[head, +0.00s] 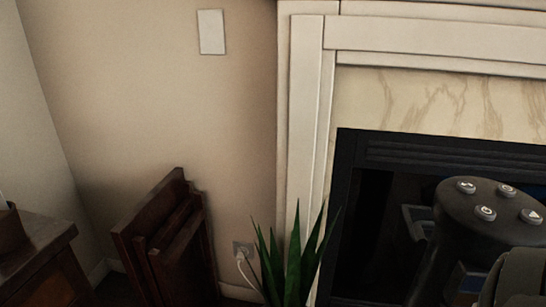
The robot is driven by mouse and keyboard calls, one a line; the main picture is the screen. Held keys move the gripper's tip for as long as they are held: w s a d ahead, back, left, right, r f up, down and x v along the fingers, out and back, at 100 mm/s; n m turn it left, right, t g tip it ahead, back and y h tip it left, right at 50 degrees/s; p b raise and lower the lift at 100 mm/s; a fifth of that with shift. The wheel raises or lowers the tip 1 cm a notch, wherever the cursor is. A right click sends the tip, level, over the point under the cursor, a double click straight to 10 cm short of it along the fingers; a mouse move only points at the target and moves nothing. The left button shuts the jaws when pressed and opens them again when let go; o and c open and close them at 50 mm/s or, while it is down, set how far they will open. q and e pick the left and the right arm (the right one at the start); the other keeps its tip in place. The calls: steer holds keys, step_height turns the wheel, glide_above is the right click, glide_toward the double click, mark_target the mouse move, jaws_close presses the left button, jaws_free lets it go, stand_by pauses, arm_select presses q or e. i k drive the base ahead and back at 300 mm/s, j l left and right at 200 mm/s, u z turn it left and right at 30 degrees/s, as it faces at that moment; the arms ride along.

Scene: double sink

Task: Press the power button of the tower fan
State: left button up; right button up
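The tower fan (452,222) stands at the right in the head view, in front of the fireplace. Its dark rounded top faces me and carries several light round buttons with small symbols. One button (486,213) sits at the near left of the top, another (466,186) behind it, and others (507,190) farther right. The symbols are too small to tell surely which is power. A dark rounded part at the lower right corner, overlapping the fan, may belong to my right arm or gripper; no fingertips can be made out. My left gripper is not in view.
A white fireplace surround (305,120) frames the dark firebox (375,190). A green plant (294,262) stands left of the fan, near a wall socket (242,250). Folded dark wooden furniture (165,240) leans by the wall. A wooden cabinet (40,245) stands at the lower left.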

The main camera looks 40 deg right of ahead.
mark_target(486, 213)
steer(key=j+z, duration=0.1)
steer(key=z, duration=0.3)
steer(key=i+j+z, duration=0.1)
steer(key=z, duration=0.35)
steer(key=l+z, duration=0.15)
steer(key=z, duration=0.3)
steer(key=k+l+z, duration=0.1)
steer(key=z, duration=0.3)
steer(key=l+z, duration=0.2)
steer(key=z, duration=0.25)
